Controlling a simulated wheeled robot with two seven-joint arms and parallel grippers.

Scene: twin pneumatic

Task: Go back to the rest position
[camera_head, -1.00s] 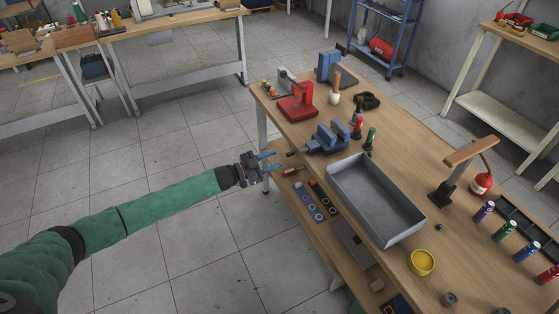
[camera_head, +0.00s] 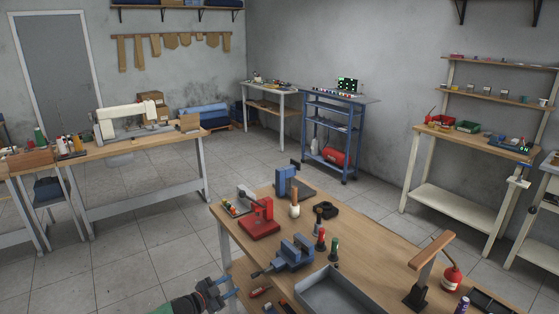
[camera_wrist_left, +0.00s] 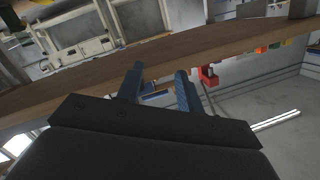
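My left gripper (camera_head: 231,286) shows at the bottom of the head view, beside the near left edge of the wooden workbench (camera_head: 385,246). Its two blue fingers are apart with nothing between them. The left wrist view also shows the left gripper (camera_wrist_left: 160,76) open and empty, with the bench edge (camera_wrist_left: 200,47) beyond the fingers. Only the green end of my left arm shows behind it. My right gripper is in neither view.
On the bench stand a blue vise (camera_head: 290,254), a red press (camera_head: 260,219), screwdrivers, a grey tray (camera_head: 343,292) and a brown-topped stand (camera_head: 432,249). A red-handled tool (camera_head: 261,292) lies near the gripper on a lower surface. Floor left of the bench is clear.

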